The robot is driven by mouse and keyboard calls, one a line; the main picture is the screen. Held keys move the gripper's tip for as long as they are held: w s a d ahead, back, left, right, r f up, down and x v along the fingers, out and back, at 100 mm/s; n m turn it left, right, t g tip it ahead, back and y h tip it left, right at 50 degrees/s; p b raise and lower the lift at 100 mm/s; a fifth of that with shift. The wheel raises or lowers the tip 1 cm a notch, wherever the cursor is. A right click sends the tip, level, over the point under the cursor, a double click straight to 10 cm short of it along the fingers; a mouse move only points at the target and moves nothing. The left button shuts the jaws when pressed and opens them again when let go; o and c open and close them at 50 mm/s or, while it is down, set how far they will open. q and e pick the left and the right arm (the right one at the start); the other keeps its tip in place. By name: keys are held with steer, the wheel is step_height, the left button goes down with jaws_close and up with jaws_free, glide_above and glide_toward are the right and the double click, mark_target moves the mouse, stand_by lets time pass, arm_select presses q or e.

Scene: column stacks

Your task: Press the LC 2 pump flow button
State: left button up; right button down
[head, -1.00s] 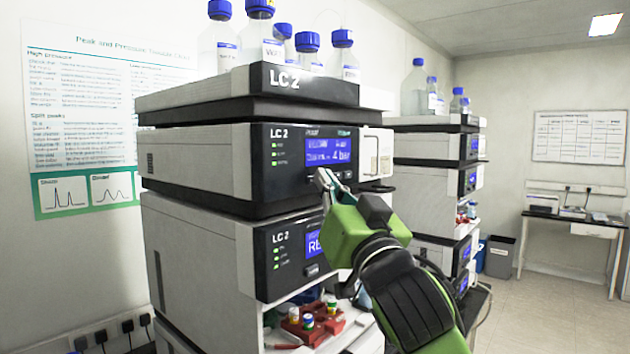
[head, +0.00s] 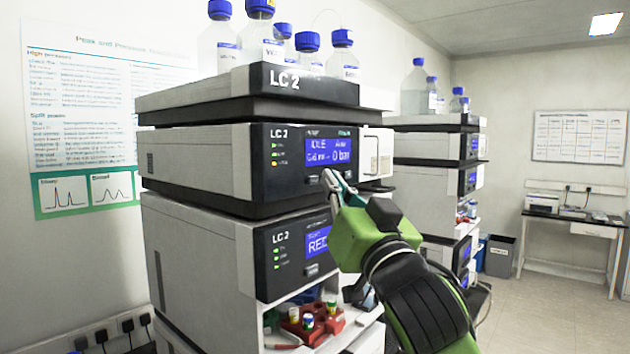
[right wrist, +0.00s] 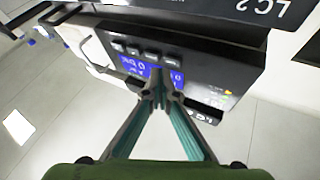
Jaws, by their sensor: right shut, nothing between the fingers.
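The LC 2 pump module (head: 270,185) is in the upper middle of the left stack. Its blue display (head: 328,150) reads IDLE and 0 bar. A row of small dark buttons lies under the display; they show in the right wrist view (right wrist: 134,51), upside down, with labels I cannot read. My right gripper (head: 328,174) is shut and empty, its fingertips just in front of the panel below the display. In the right wrist view its tips (right wrist: 158,95) overlap the display and hide part of it. Whether they touch a button I cannot tell. My left gripper is not in view.
Blue-capped bottles (head: 262,45) stand on top of the stack. The lower LC 2 module (head: 285,262) has its own blue display, with a red vial rack (head: 305,325) below. A second stack (head: 450,150) stands behind to the right. Open floor lies at the right.

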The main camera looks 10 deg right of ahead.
steer(key=s+d, duration=0.1)
steer(key=s, duration=0.1)
steer(key=s+d, duration=0.2)
stand_by(0.6)
stand_by(0.4)
